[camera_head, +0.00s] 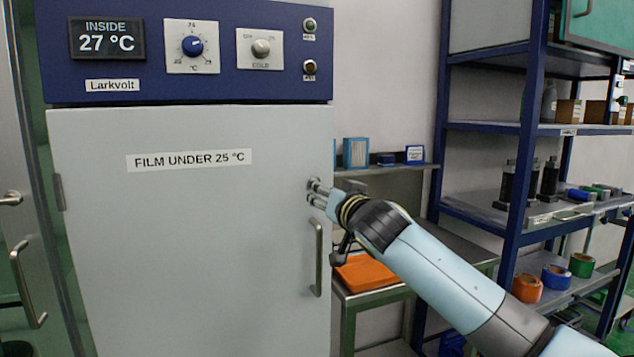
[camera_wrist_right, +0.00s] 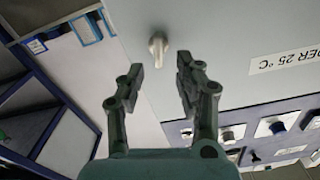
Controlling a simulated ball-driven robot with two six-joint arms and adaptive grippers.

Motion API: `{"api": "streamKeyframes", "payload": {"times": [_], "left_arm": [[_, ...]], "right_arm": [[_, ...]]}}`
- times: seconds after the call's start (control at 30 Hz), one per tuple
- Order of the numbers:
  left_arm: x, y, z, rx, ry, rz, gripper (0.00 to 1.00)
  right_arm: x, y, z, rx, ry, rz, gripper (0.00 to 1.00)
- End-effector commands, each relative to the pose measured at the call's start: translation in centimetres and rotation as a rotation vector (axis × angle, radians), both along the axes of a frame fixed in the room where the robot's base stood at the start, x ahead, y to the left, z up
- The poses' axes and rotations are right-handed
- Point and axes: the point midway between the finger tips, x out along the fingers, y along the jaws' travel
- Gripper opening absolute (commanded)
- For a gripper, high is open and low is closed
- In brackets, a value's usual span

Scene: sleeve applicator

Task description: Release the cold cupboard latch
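The cold cupboard (camera_head: 190,250) has a pale grey door labelled "FILM UNDER 25 °C", which looks closed. A small light-coloured latch knob (camera_wrist_right: 158,48) stands out from the door in the right wrist view. My right gripper (camera_head: 316,192) is at the door's right edge, above the vertical handle (camera_head: 318,257). In the right wrist view the fingers of my right gripper (camera_wrist_right: 160,72) are apart, with the latch just beyond the tips and between them. No contact is visible. In the head view the gripper largely hides the latch. My left gripper is not in view.
The blue control panel (camera_head: 190,52) above the door reads inside 27 °C and carries two knobs. A bench (camera_head: 440,255) with an orange tray (camera_head: 366,273) stands right of the cupboard. Blue shelving (camera_head: 530,110) with bottles and tape rolls is farther right.

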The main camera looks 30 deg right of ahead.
Motion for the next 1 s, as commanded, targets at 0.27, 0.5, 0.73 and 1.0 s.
{"api": "streamKeyframes", "payload": {"times": [0.27,0.5,0.73,1.0], "left_arm": [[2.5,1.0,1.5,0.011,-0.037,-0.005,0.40],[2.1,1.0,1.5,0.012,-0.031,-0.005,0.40],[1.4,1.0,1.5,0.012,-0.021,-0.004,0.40],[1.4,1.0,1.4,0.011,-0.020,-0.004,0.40]], "right_arm": [[4.1,-1.0,0.1,0.001,0.001,-0.001,0.35],[5.0,-1.2,-0.1,-0.001,0.001,0.000,0.35],[5.0,-1.2,-0.1,-0.001,0.001,0.000,0.28],[5.0,-1.2,-0.1,0.000,0.001,0.000,0.00]]}}
